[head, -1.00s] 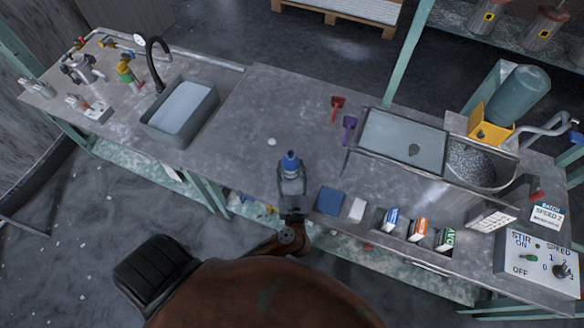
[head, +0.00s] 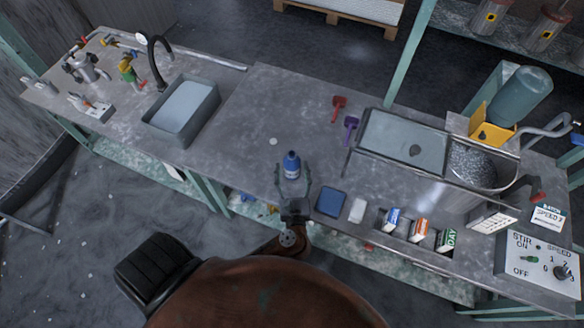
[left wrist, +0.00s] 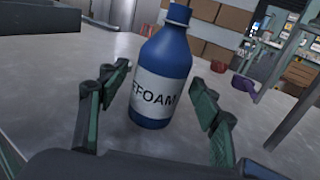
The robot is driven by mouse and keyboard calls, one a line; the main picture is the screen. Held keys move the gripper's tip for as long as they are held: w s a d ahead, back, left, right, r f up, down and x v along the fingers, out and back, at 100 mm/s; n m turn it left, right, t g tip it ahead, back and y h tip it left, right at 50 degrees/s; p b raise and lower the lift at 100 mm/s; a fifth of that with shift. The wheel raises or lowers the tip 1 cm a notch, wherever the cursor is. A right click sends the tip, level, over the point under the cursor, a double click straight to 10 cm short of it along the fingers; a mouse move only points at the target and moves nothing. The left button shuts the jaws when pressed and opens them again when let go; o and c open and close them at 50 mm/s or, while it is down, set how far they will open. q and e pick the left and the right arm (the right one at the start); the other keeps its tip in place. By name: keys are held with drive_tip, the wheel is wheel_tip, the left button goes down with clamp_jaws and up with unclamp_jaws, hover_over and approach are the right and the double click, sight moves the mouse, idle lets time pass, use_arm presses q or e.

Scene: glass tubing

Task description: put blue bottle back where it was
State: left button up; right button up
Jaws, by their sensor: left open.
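The blue bottle (head: 291,164) stands upright on the grey bench near its front edge. In the left wrist view the bottle (left wrist: 164,62) has a blue cap and a white label reading "FOAM", with a partly hidden letter before it. My left gripper (head: 294,187) is open at the front side of the bottle. In the left wrist view the fingers (left wrist: 160,100) stand apart to either side of the bottle, with visible gaps. My right gripper is not in view.
Red (head: 338,106) and purple (head: 349,127) scoops lie behind, near a grey tray (head: 402,142). The bench left of the bottle, toward the sink (head: 181,108), is mostly clear.

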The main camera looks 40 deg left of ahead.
use_arm(q)
drive_tip(key=p+v, duration=0.1)
drive_tip(key=v, duration=0.9)
drive_tip(key=shift+s+d, duration=0.35)
drive_tip(key=shift+d, duration=0.05)
drive_tip(key=shift+s, duration=0.1)
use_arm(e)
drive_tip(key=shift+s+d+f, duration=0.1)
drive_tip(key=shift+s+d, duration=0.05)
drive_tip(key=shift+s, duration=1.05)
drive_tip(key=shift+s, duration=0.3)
